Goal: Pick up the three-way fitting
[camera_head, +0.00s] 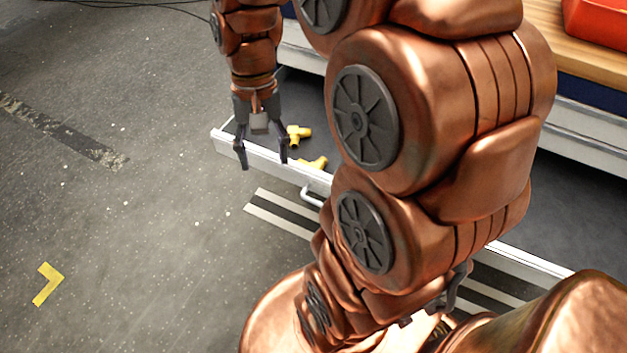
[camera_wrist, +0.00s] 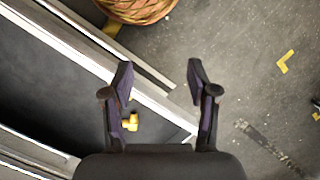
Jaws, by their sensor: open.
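Two yellow fittings show in the head view, inside an open drawer (camera_head: 300,172) near its front wall. One yellow fitting (camera_head: 298,134) is just right of my gripper (camera_head: 264,163). The other yellow fitting (camera_head: 315,163) is partly hidden by the drawer wall and my arm. I cannot tell which is the three-way fitting. My gripper is open and empty, pointing down by the drawer's front wall. In the wrist view one yellow fitting (camera_wrist: 130,122) shows beside the left finger, low in the picture, not between the fingertips.
The drawer wall (camera_wrist: 140,92) runs diagonally beneath my gripper in the wrist view. A red bin (camera_head: 600,22) stands on the wooden worktop (camera_head: 543,38) at upper right. The floor left of the drawer is clear, with a yellow corner mark (camera_head: 47,284).

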